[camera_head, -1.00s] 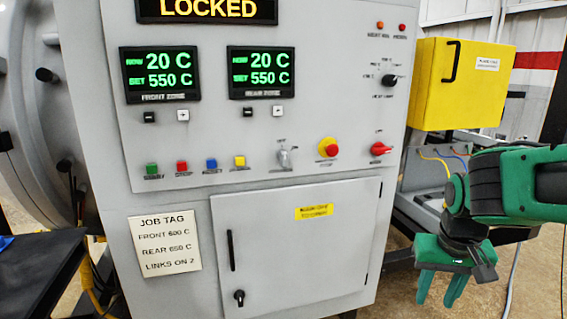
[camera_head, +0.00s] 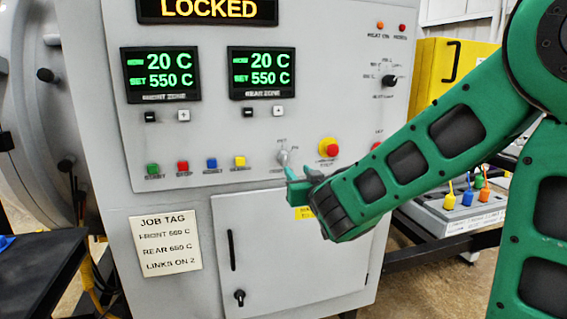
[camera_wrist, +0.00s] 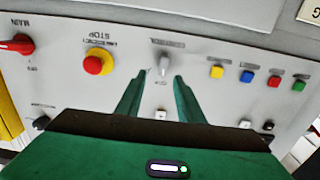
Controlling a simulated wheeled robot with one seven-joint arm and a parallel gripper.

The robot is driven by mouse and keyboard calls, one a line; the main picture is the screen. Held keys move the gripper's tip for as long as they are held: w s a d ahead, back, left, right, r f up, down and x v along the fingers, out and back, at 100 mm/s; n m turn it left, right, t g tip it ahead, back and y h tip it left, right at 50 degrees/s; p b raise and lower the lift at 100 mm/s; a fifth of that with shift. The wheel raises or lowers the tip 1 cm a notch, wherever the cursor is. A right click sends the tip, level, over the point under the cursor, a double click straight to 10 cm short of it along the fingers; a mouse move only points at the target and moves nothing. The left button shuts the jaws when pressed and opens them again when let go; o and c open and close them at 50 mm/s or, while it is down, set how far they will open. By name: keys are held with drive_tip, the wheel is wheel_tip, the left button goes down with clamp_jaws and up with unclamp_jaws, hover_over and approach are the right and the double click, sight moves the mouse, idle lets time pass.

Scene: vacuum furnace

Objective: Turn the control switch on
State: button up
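The control switch (camera_head: 283,157) is a small grey lever on the furnace's front panel, between the yellow button and the emergency stop. The wrist view, upside down, shows the switch (camera_wrist: 164,65) pointing nearly straight along the picture's vertical. My gripper (camera_head: 300,178) is at the panel, just below and right of the switch in the head view. In the wrist view my gripper (camera_wrist: 159,78) is open, its two green fingers apart and pointing at the switch, which appears between or just beyond the tips. I cannot tell whether they touch it. The switch's lower part is partly hidden in the head view.
A red and yellow emergency stop (camera_head: 328,148) sits right of the switch; the red main switch (camera_wrist: 17,44) is farther along. Coloured buttons (camera_head: 183,167) line the other side. The display (camera_head: 207,9) reads LOCKED. A cabinet door (camera_head: 270,262) is below.

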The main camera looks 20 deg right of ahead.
sight(285, 160)
drive_tip(key=w, duration=1.1)
drive_tip(key=shift+a+r, duration=0.2)
drive_tip(key=shift+a, duration=0.15)
drive_tip(key=shift+a, duration=0.1)
clamp_jaws()
